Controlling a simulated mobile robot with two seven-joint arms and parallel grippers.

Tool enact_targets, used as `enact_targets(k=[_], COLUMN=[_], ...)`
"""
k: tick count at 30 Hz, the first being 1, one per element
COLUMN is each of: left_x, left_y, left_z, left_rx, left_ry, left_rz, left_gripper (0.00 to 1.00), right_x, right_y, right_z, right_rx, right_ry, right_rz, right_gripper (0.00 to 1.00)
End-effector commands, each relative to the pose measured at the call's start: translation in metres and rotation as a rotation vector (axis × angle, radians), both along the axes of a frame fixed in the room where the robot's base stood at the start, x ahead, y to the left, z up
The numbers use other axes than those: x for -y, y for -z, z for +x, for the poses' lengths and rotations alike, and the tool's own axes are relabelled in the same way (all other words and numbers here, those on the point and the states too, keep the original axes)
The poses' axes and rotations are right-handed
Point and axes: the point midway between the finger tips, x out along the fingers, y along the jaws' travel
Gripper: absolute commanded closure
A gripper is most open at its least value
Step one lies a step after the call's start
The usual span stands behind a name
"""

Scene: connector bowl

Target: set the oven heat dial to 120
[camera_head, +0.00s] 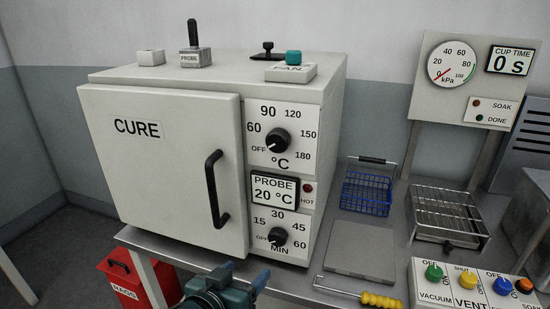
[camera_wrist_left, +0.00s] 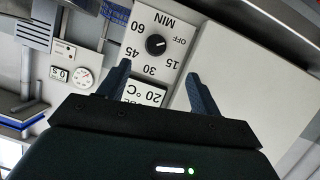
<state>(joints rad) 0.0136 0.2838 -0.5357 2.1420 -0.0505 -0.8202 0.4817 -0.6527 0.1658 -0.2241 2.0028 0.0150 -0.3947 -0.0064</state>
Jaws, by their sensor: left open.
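The oven heat dial (camera_head: 277,140) is a black round knob on the white front panel of the oven (camera_head: 180,90). Its scale runs OFF, 60, 90, 120, 150, 180, and its pale mark appears to point to lower left, towards OFF. My left gripper (camera_head: 244,275) is low in front of the oven, below and apart from the dial. In the left wrist view, which is upside down, my left gripper (camera_wrist_left: 157,84) is open and empty. The heat dial is not visible there. My right gripper is not in view.
The minute dial (camera_head: 278,237) sits below the PROBE 20 °C display (camera_head: 275,192); the dial also shows in the left wrist view (camera_wrist_left: 155,45). The oven door handle (camera_head: 216,188) juts out left. A blue basket (camera_head: 366,192) and a wire rack (camera_head: 448,215) stand right.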

Motion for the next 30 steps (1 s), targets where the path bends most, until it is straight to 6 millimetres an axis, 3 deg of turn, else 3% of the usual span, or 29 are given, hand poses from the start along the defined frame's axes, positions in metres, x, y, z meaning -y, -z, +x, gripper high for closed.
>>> enact_targets(k=[1, 6, 9, 13, 18, 22, 26, 30], left_x=[0.008, 0.025, 0.029, 0.028, 0.024, 0.024, 0.028, 0.036], left_y=[-0.027, -0.106, -0.146, -0.184, -0.21, -0.216, -0.218, -0.219], left_z=[0.011, 0.019, 0.015, 0.006, -0.003, -0.002, 0.01, 0.036], left_rx=[0.05, 0.152, 0.213, 0.28, 0.33, 0.34, 0.34, 0.341], left_ry=[0.008, 0.002, -0.018, -0.051, -0.087, -0.098, -0.1, -0.1], left_rz=[-0.009, -0.047, -0.067, -0.092, -0.116, -0.125, -0.124, -0.123], left_gripper=[0.36, 0.36, 0.36, 0.36, 0.36, 0.36, 0.36, 0.36], right_x=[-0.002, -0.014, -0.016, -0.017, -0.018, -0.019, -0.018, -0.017], right_y=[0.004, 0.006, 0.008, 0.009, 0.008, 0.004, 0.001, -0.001], right_z=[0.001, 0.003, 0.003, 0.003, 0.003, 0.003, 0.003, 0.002], right_rx=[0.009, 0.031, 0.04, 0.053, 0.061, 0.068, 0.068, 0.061], right_ry=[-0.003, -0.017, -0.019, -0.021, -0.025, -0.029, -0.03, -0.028], right_rz=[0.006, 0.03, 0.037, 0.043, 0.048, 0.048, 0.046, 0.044], right_gripper=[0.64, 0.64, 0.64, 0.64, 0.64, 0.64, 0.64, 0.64])
